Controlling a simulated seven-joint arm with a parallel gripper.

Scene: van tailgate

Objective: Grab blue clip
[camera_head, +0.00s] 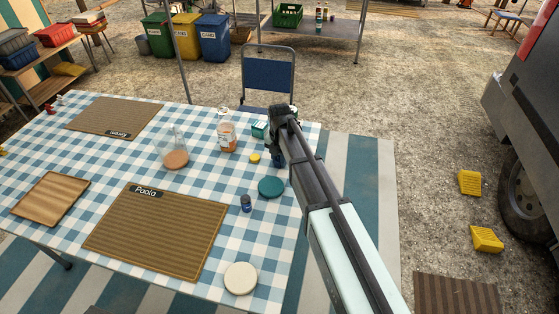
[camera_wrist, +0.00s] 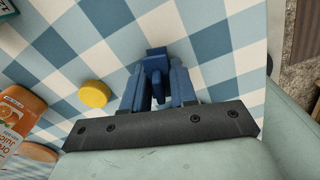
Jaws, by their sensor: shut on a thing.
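The blue clip (camera_wrist: 155,64) shows in the wrist view between the fingertips of my gripper (camera_wrist: 155,85). My gripper is shut on it, over or close to the blue-and-white checked tablecloth; I cannot tell whether the clip still touches the cloth. In the head view my gripper (camera_head: 279,158) is at the right edge of the table, and my arm hides most of the clip there.
Near my gripper are a yellow cap (camera_head: 254,158), a teal box (camera_head: 259,129), a juice bottle (camera_head: 227,138) and a teal lid (camera_head: 271,187). A small blue jar (camera_head: 246,204), white disc (camera_head: 240,278), glass jug (camera_head: 172,150) and placemats (camera_head: 155,233) are left.

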